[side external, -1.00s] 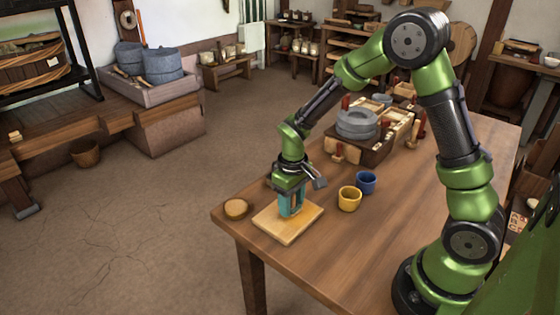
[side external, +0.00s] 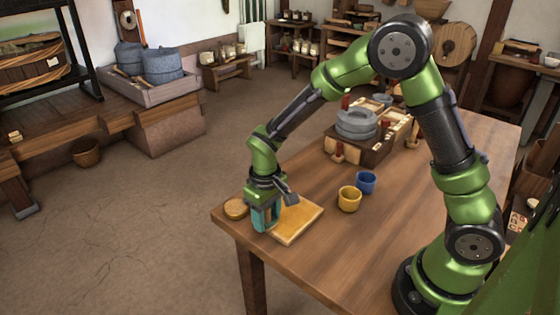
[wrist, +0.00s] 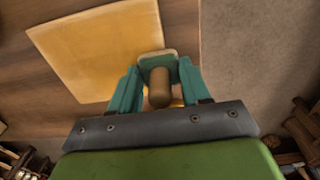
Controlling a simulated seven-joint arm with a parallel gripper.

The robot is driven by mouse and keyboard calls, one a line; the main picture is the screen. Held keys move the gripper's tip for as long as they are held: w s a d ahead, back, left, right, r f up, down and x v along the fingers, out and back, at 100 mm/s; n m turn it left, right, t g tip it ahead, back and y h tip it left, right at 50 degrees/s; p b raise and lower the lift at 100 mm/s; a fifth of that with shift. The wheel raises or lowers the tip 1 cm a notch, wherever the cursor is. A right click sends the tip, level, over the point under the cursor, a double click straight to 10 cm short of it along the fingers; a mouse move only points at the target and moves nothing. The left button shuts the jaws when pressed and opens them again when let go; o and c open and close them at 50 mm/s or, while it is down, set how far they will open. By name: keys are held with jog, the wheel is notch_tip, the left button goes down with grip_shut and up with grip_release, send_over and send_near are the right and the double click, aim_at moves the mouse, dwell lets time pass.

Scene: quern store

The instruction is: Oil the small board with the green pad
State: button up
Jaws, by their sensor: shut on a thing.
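The small board (side external: 300,219) is a flat rectangular wooden board lying near the table's front-left corner; it also shows in the wrist view (wrist: 95,50). Its face is golden amber, with a paler strip along some edges. My gripper (side external: 264,222) is over the board's left edge in the side view. In the wrist view, its teal fingers (wrist: 158,82) are shut on the brown wooden knob of the green pad (wrist: 157,60). The pad is at the board's edge; I cannot tell whether it touches the face. The fingers hide the pad in the side view.
A round wooden piece (side external: 236,208) lies just left of my gripper, near the table edge. A stone quern (side external: 357,124) stands farther back. The table between is clear.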

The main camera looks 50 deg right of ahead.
jog(key=shift+d, duration=6.5)
notch_tip(320, 180, up, 8)
